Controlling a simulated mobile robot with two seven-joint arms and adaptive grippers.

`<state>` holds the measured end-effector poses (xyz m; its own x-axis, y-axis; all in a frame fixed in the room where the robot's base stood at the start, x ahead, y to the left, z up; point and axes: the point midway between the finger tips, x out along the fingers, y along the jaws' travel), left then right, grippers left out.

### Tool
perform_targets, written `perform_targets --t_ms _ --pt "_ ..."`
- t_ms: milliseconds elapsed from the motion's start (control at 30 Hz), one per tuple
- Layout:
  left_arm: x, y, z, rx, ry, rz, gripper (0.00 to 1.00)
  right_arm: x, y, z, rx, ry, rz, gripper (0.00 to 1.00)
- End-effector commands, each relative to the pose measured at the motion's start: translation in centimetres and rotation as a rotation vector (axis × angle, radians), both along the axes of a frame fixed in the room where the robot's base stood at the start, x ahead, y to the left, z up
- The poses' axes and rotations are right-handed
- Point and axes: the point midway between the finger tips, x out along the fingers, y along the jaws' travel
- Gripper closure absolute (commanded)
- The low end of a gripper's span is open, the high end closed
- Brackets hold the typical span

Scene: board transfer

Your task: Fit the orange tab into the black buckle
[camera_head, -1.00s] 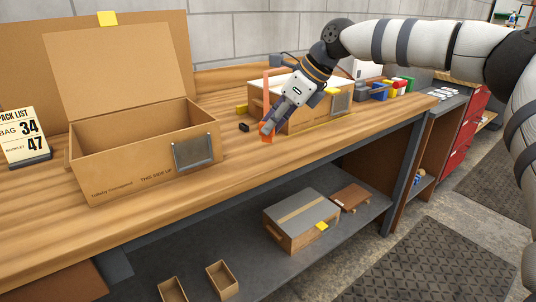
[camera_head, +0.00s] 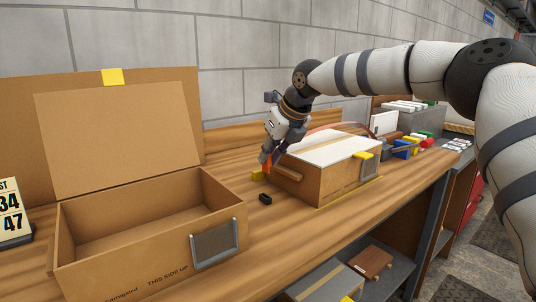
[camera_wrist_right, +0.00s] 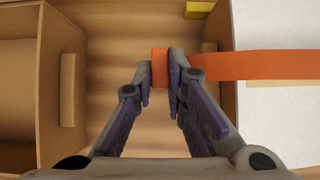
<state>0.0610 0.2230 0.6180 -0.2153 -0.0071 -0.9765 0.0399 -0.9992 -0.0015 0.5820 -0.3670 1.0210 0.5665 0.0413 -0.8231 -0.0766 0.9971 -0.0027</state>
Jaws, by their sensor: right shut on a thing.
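My right gripper (camera_head: 267,157) points down over the wooden table, between the open carton and the white-topped box. It is shut on the orange tab (camera_wrist_right: 160,68), the end of an orange strap (camera_wrist_right: 255,65) that runs right over the white-topped box in the right wrist view. In the head view the tab (camera_head: 267,166) shows under the fingers. The small black buckle (camera_head: 265,199) lies on the table a little nearer the camera, apart from the tab. I cannot make out the buckle in the right wrist view. My left gripper is not in view.
The open carton (camera_head: 85,253) stands at left. Several coloured items (camera_head: 405,148) lie farther right. Bare table (camera_head: 280,245) lies in front of the buckle.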

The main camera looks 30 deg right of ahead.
Motion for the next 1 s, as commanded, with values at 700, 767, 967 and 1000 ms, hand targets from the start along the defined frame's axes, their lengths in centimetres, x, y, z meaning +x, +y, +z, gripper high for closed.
perform_targets --t_ms 700,767,967,1000 --pt "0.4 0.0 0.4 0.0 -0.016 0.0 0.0 0.0 0.1 -5.5 0.0 -0.018 -0.002 1.0" --pt "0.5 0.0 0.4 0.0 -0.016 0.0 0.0 -0.1 0.1 -5.6 0.0 -0.018 -0.002 1.0" --pt "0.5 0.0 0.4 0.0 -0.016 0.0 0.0 -0.1 0.0 -5.6 -0.001 -0.018 -0.002 1.0" --pt "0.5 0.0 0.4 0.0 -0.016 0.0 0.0 0.0 0.0 -5.6 -0.001 -0.018 -0.002 1.0"
